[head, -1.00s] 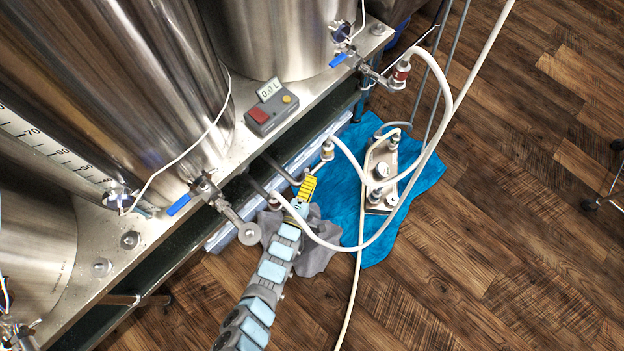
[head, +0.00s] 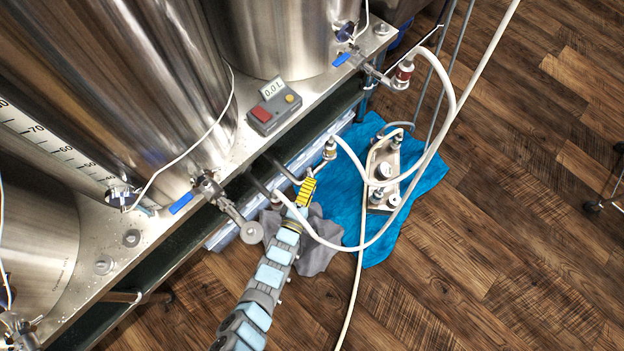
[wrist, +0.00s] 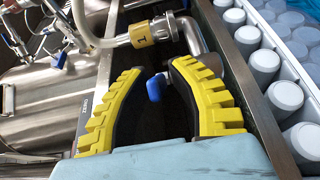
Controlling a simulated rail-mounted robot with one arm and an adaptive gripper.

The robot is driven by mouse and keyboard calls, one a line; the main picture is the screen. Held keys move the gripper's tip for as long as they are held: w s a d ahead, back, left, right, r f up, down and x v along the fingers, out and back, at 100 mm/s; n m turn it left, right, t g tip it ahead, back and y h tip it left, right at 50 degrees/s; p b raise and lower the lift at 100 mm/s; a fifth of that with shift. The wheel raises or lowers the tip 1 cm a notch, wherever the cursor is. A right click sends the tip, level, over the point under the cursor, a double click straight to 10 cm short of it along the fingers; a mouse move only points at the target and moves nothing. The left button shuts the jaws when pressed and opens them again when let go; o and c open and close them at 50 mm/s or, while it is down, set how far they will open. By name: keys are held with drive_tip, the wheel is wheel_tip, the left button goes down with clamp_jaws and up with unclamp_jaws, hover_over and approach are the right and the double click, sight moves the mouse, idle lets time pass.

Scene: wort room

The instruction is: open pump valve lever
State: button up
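A small blue lever (wrist: 155,88) shows in the wrist view on the pipework below a metal elbow. It sits between the yellow, dark-lined fingers of my gripper (wrist: 158,70), which are open and spread to either side of it. I see no clear contact. In the head view my gripper (head: 307,191) is low beside the steel bench edge, near the hose fittings; the lever is hidden there. A metal coupling with a tan band (wrist: 146,34) lies just beyond the fingertips in the wrist view.
A white hose (head: 352,247) loops close to my gripper. The pump plate (head: 381,172) stands on a blue cloth (head: 425,172). A crate of white-capped bottles (wrist: 262,75) lies right of the fingers. Steel kettles (head: 120,75) stand on the bench; open wooden floor is to the right.

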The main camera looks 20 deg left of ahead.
drive_tip(key=s, duration=1)
drive_tip(key=shift+s, duration=0.3)
